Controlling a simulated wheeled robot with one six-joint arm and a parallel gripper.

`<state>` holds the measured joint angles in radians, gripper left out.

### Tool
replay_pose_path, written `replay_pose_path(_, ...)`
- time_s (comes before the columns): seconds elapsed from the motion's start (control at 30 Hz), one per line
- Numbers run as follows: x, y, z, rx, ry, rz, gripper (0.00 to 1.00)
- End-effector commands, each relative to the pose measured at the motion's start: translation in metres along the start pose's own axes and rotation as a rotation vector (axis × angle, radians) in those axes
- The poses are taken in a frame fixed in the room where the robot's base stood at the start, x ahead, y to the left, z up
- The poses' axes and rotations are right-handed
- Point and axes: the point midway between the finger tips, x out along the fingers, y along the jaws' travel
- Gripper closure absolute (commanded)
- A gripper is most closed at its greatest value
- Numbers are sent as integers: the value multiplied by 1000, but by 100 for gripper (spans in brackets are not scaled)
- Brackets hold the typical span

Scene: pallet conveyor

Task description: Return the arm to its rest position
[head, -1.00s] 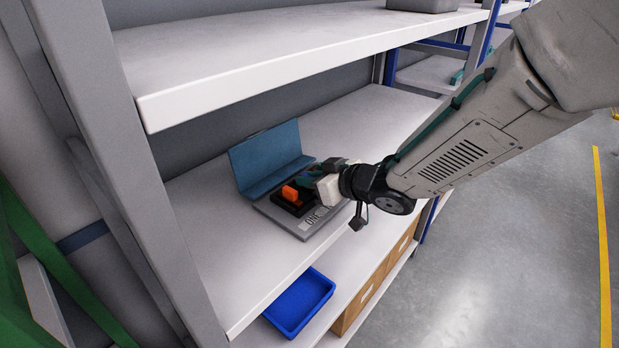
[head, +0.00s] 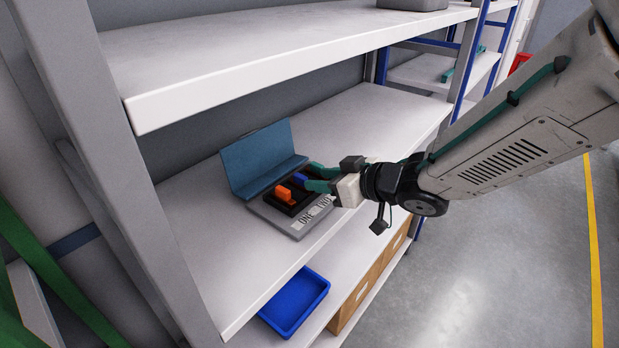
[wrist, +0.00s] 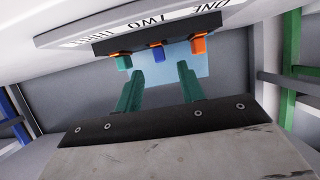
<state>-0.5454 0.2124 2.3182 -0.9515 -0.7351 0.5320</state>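My gripper (head: 314,176) has two teal fingers spread apart, at the right side of a grey station on the middle shelf. It also shows in the wrist view (wrist: 158,72), with nothing between its fingers. The fingertips point towards a black holder (head: 302,207) on the station. In it stand an orange block (head: 283,193) and a blue block (head: 300,179). In the wrist view the orange block (wrist: 198,46), the blue block (wrist: 157,54) and a teal block (wrist: 123,62) stand in a row. The teal block is hidden or cannot be told from the fingers in the head view.
A blue panel (head: 262,160) stands up behind the holder. The upper shelf (head: 250,75) overhangs the middle shelf. A blue tray (head: 295,302) lies on the lower shelf by brown boxes (head: 370,283). Open floor (head: 490,270) lies to the right.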

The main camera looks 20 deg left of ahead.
Motion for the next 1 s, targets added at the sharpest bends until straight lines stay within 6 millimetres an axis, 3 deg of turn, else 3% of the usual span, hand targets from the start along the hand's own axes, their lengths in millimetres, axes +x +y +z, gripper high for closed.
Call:
replay_pose_path(0.17,-14,0,0,0,0,1,61)
replay_pose_path(0.47,-15,0,0,0,0,1,61)
replay_pose_path(0.57,-21,8,-2,0,-9,33,61)
replay_pose_path(0.63,-35,25,-4,1,-32,106,61)
replay_pose_path(0.77,-92,77,-4,31,-131,349,61)
replay_pose_path(0.9,-190,120,12,141,-301,638,61)
replay_pose_path(1.0,-263,123,32,267,-440,790,61)
